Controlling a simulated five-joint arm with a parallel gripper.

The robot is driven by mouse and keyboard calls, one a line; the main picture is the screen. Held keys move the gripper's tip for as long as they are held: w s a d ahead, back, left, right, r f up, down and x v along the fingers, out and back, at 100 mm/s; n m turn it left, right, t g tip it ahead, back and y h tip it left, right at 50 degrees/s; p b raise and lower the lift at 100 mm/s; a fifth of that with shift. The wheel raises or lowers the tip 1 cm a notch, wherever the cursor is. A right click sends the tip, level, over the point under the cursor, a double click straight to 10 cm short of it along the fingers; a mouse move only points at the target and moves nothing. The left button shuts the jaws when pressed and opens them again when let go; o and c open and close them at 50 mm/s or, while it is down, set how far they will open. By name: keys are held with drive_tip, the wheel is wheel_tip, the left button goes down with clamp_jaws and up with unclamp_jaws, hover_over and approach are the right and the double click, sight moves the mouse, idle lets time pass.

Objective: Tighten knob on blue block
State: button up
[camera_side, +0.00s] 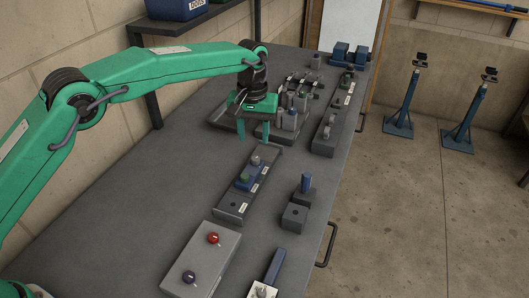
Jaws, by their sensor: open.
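The blue block (252,181) sits on a long dark grey base (231,206) near the middle of the bench. How tight either knob is cannot be seen. My gripper (254,138) is open, its two green fingers pointing down. It hangs above and beyond the far end of the block, and no object shows between the fingers.
A light grey box (203,258) with a red knob (213,238) and a dark purple knob (189,277) lies in front. Several fixtures crowd the bench behind my gripper. Bare bench (150,200) lies left.

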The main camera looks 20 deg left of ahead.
sight(255, 158)
drive_tip(key=shift+w, duration=0.4)
drive_tip(key=shift+f, duration=0.1)
drive_tip(key=shift+f, duration=3.85)
drive_tip(key=shift+c, duration=0.4)
clamp_jaws()
